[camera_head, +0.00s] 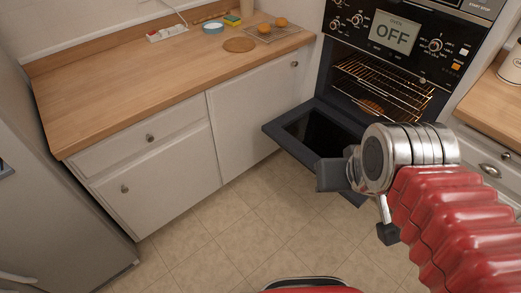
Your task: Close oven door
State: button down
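The oven (395,65) is built into a tall unit at the upper right, and its display reads OFF. Its dark door (297,150) hangs open, folded down and out into the room, with a dark glass panel. My arm covers the door's right part. Wire racks (385,82) show in the lit cavity. My gripper (359,205) is in front of the door's outer edge, with two dark finger pads set apart. It looks open and holds nothing visible. I cannot tell whether it touches the door.
White cabinets (155,160) with a wooden counter (120,75) stand on the left, beside a grey fridge-like panel (55,180). Another counter (490,105) is on the right. The tiled floor (235,230) is clear in front of the left cabinets.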

aim_at(309, 136)
jog(key=u, duration=0.4)
jog(key=i, duration=0.55)
jog(key=u, duration=0.75)
jog(key=i, duration=0.75)
jog(key=u, duration=0.35)
